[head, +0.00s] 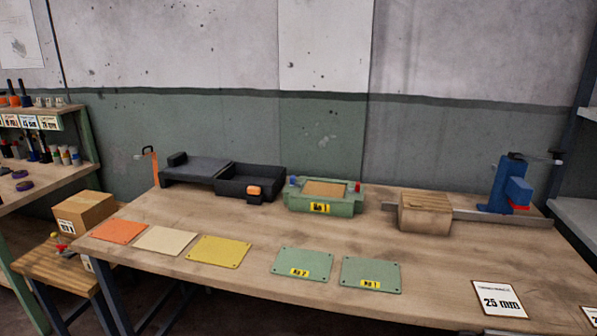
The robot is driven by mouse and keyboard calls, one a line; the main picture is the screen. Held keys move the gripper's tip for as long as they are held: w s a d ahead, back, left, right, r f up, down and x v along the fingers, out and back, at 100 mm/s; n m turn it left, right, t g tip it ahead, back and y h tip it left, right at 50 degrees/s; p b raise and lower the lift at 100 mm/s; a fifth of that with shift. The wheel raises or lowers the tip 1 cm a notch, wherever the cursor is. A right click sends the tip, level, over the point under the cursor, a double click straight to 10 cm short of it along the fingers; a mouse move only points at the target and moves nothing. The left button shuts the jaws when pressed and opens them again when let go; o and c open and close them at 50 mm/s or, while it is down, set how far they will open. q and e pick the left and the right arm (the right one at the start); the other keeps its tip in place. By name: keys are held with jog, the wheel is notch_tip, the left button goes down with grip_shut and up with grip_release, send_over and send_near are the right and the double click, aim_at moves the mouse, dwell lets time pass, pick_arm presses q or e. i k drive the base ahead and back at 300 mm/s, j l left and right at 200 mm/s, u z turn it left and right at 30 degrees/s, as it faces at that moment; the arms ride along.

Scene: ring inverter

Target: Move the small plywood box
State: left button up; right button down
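Two box-like things could be the plywood box, and I cannot tell which one it is. One is a light brown box (84,212) with a white label on its front, on a low slatted wooden stand at the far left. The other is a wooden block or box (425,213) on the right half of the workbench, in front of a long grey bar. Both sit upright with nothing holding them. Neither of my grippers shows in the head view.
The wooden workbench (230,275) carries black trays (250,180), a green fixture (325,196) labelled No 1, a blue clamp (511,188) on the bar, coloured flat plates along the front, and a 25 mm card (500,299). Bare bench lies between the plates and the back row.

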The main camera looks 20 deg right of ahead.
aim_at(435, 223)
jog(key=z, duration=1.25)
